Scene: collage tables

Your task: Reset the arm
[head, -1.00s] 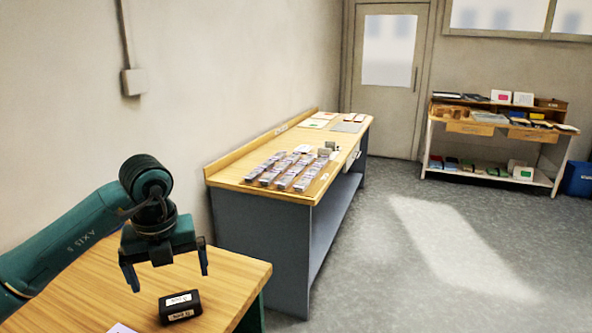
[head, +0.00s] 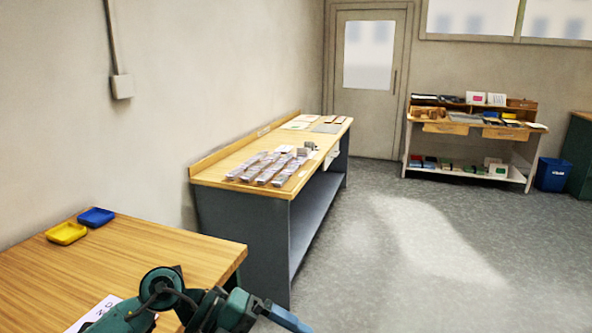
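My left arm lies low at the bottom edge of the head view, in front of the near wooden table (head: 150,245). Its gripper (head: 286,318) is at the bottom, right of the table's corner. Only a blue finger part shows and the rest is hidden or cut off, so I cannot tell whether it is open or holds anything. My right gripper is not in view. No black box can be made out clearly on the near table; my arm covers part of its front.
A yellow tray (head: 66,233) and a blue tray (head: 96,217) sit at the table's back left. A white lettered sheet (head: 93,314) lies partly under my arm. A second bench (head: 215,176) holds rows of stacks. A shelf (head: 470,175) and blue bin (head: 552,174) stand beyond open floor.

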